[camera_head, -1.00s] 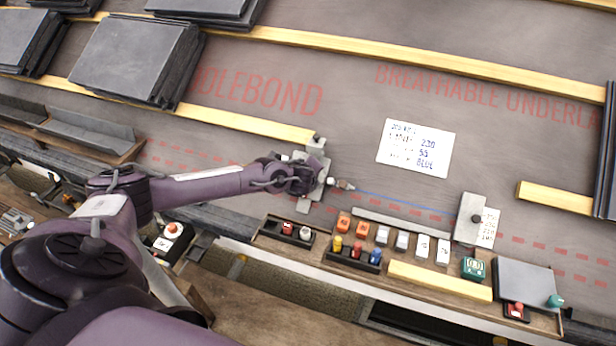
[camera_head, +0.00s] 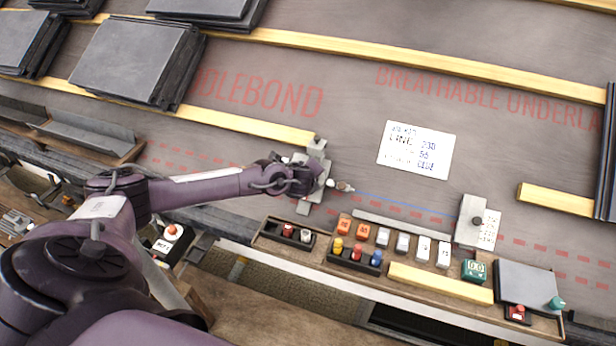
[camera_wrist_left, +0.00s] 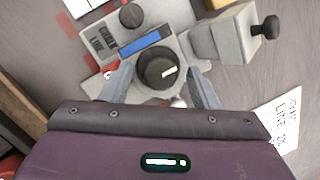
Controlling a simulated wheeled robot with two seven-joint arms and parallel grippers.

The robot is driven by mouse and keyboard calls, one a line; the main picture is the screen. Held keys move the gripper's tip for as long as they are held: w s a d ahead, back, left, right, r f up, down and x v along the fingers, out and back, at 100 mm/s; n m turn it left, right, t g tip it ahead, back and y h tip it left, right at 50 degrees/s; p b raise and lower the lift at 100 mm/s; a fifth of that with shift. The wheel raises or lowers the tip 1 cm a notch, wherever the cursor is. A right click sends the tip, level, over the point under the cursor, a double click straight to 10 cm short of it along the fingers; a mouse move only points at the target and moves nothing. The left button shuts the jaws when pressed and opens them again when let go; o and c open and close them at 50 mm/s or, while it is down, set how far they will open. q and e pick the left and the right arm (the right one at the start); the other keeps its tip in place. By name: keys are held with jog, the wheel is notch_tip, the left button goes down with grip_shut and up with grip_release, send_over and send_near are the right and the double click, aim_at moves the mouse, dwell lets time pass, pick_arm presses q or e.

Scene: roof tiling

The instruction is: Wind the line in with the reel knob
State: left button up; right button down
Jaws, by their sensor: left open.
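The chalk line reel (camera_wrist_left: 135,45) is a grey box with a blue strip, lettered CHALK LINE. Its dark round reel knob (camera_wrist_left: 158,68) has a white mark and sits between the fingers of my left gripper (camera_wrist_left: 160,88), which is open around it. In the head view my left gripper (camera_head: 318,178) is over the reel at the lower batten's right end, mostly covering it. A blue line (camera_head: 400,203) runs right from a small tip (camera_head: 343,186) beside the reel to a grey block (camera_head: 470,220) with a dark knob. My right gripper is not in view.
A tool shelf (camera_head: 430,283) along the front holds coloured bottles, orange and white blocks, a green device (camera_head: 474,270) and a red button (camera_head: 517,312). A handwritten card (camera_head: 415,150) lies on the underlay. Slate stacks (camera_head: 135,60) stand at upper left.

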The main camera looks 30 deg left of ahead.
pick_arm(q)
jog(key=shift+s+d+r, duration=0.1)
jog(key=shift+s+r, duration=0.1)
jog(key=shift+r, duration=0.05)
jog(key=p+v, duration=0.1)
jog(key=v, duration=0.6)
jog(key=shift+p, duration=0.35)
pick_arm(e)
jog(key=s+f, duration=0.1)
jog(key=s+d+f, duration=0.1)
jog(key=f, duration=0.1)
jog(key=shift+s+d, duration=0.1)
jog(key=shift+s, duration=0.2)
pick_arm(q)
jog(key=shift+s, duration=0.1)
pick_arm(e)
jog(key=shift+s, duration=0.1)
